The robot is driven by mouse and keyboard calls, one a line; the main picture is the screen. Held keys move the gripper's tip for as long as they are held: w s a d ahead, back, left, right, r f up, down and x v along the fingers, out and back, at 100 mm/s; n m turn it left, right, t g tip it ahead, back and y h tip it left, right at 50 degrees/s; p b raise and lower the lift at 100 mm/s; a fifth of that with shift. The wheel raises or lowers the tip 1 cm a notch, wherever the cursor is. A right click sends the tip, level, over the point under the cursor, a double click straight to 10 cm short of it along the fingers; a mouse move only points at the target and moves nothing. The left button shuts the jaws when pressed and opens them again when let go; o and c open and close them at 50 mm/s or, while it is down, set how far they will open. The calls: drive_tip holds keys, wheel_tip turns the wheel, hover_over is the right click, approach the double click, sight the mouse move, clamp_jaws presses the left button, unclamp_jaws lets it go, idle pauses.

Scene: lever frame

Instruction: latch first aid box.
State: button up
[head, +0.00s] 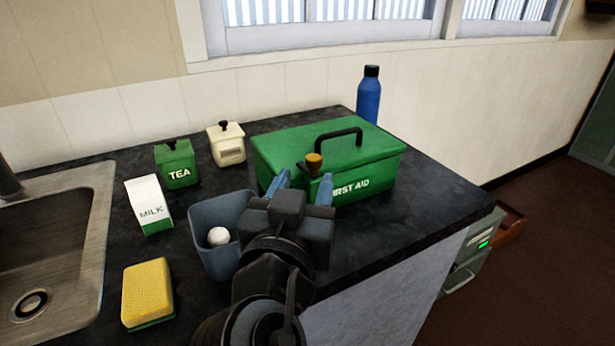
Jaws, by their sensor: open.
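The green first aid box (375,173) stands on the dark counter with its lid down and a black handle on top. A latch lever with an orange-brown knob (314,163) stands up at the box's front, left of the lettering. My gripper (304,184) is open in front of the box, with its two blue fingertips on either side of the lever, below the knob. I cannot tell whether the fingers touch the lever. My gripper and arm hide the lower left front of the box and the lever's base.
A blue-grey bin (207,256) with a white ball (218,236) stands close left of my arm. A milk carton (149,205), green tea tin (177,165), cream canister (226,146) and yellow sponge (147,289) are further left, beside the sink (75,238). A blue bottle (369,95) stands behind the box.

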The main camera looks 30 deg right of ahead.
idle(0.3)
wheel_tip(320, 180, up, 12)
drive_tip(key=r+n+t+y+b, duration=0.15)
drive_tip(key=n+t+y, duration=0.85)
drive_tip(key=n, duration=1)
hover_over(314, 157)
drive_tip(key=w, duration=0.1)
drive_tip(key=f+t+h, duration=0.1)
drive_tip(key=t+h, duration=0.1)
drive_tip(key=s+d+f+n+g+y+b, duration=0.15)
drive_tip(key=f+n+g+y, duration=0.35)
drive_tip(key=n, duration=0.6)
drive_tip(key=s+d+f+n+g+y, duration=0.25)
drive_tip(key=n+g+y, duration=0.3)
drive_tip(key=n, duration=0.65)
drive_tip(key=s+d+f+n+g+y+b, duration=0.1)
drive_tip(key=s+d+f+n+g+y, duration=0.1)
drive_tip(key=f+n+g+y, duration=0.65)
drive_tip(key=shift+w+a+r+n+t+h+p, duration=0.35)
drive_tip(key=shift+w+a+r+t, duration=0.3)
drive_tip(key=shift+w+a, duration=0.3)
drive_tip(key=shift+w+a+r+n+t+h+p, duration=0.25)
drive_tip(key=shift+w+a+r+n+t, duration=0.4)
drive_tip(key=shift+a, duration=0.4)
drive_tip(key=shift+w+a+r+n+t+h+p, duration=0.3)
drive_tip(key=shift+w+a+r+t, duration=0.25)
drive_tip(key=shift+w+a, duration=0.45)
clamp_jaws()
